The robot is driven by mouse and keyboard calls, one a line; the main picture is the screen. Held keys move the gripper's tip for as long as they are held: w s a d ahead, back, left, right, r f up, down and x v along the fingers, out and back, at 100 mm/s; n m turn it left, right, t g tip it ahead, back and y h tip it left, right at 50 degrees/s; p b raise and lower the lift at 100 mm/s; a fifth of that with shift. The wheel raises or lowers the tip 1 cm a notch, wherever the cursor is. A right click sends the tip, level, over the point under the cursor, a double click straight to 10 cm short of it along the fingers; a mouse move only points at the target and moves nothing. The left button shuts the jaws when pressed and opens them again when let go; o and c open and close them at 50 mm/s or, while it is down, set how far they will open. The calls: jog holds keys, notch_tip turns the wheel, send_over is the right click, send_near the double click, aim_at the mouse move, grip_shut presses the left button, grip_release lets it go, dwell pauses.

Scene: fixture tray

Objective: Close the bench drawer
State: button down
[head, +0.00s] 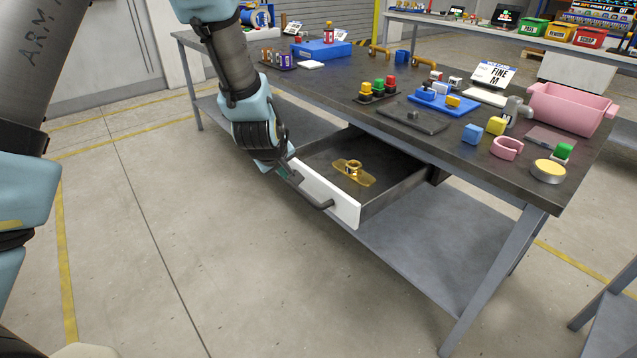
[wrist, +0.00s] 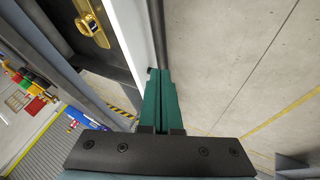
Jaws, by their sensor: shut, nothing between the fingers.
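The bench drawer (head: 330,193) stands pulled out under the bench top, with a white front and a dark bar handle (head: 316,199). A yellow-brown part (head: 353,174) lies inside it. My gripper (head: 293,178) is at the left part of the drawer front, beside the handle's left end. In the wrist view my gripper (wrist: 160,88) shows its green fingers shut together with nothing between them, close to the white drawer front (wrist: 134,35). I cannot tell whether the fingertips touch the front or the handle. The yellow part also shows in the wrist view (wrist: 91,25).
A grey lower shelf (head: 430,235) runs beneath the drawer. The floor (head: 230,270) in front of the drawer is clear.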

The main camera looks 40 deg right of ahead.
jog(key=s+d, duration=0.2)
jog(key=p, duration=0.3)
send_near(307, 189)
jog(key=x, duration=0.4)
jog(key=shift+w+f, duration=0.15)
jog(key=shift+f, duration=0.15)
jog(key=shift+d, duration=0.1)
